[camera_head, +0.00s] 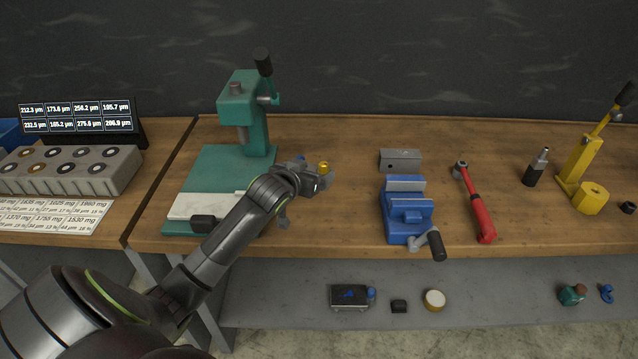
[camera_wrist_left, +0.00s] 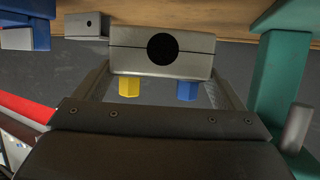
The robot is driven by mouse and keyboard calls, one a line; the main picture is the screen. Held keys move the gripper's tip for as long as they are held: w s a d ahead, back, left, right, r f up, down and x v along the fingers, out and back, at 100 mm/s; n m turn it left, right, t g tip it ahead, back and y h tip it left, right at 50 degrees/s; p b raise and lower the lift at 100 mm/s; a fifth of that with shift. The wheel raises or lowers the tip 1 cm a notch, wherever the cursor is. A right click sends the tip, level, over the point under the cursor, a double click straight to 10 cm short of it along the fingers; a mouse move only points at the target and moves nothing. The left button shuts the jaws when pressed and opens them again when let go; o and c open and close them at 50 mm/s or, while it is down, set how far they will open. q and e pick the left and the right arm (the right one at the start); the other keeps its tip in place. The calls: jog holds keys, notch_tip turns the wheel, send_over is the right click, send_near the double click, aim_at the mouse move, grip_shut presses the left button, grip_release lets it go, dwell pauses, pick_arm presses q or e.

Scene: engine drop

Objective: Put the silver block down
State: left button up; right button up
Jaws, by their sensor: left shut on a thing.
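A silver block (camera_wrist_left: 160,52) with a round dark hole and a seam across it sits between the fingers of my left gripper in the left wrist view. A yellow piece (camera_wrist_left: 129,87) and a blue piece (camera_wrist_left: 187,90) show at its lower edge there. In the head view my left gripper (camera_head: 312,177) is over the bench, right of the green press; its held block is mostly hidden by the wrist. Another grey block (camera_head: 400,160) with a small hole lies on the bench behind the blue vise; it also shows in the left wrist view (camera_wrist_left: 87,24). My right gripper is not in view.
A green press (camera_head: 245,110) stands left of my gripper. The wooden bench (camera_head: 345,210) is bare between my gripper and the vise.

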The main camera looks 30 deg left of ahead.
pick_arm(q)
jog(key=shift+a+f, duration=0.15)
jog(key=shift+f, duration=0.75)
notch_tip(320, 180, down, 3)
jog(key=shift+r, duration=0.1)
jog(key=shift+f, duration=0.55)
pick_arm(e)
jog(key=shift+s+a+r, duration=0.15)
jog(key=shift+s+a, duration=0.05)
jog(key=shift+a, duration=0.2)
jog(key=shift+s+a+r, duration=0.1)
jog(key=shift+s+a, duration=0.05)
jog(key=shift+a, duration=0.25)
pick_arm(q)
jog(key=shift+f, duration=0.15)
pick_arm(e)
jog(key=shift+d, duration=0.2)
pick_arm(q)
jog(key=o, duration=1.2)
jog(key=shift+s, duration=0.1)
jog(key=shift+o, duration=0.2)
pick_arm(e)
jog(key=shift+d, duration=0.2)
